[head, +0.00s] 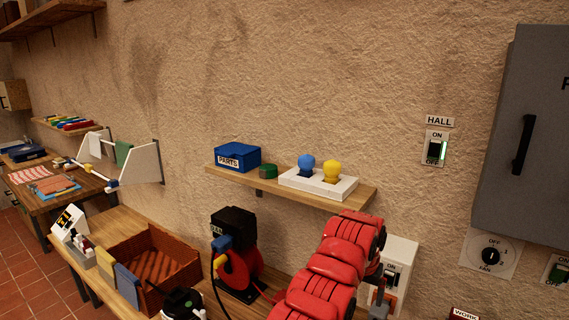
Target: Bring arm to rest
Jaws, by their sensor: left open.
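My left arm (335,262), red with dark joints, rises from the bottom of the head view and bends over in front of the wall. My left gripper (381,297) is small and dark, partly hidden behind the arm, in front of a white switch box (402,257). It is open, and I see nothing held in it. I cannot tell whether it touches the box. My right gripper is not in view.
A wall shelf (225,178) holds a blue PARTS box (238,157), a green round tin and a white holder (318,184) with blue and yellow knobs. Below, the bench carries a brown crate (150,262) and a red-and-black reel (240,270). A grey cabinet (530,130) juts out at right.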

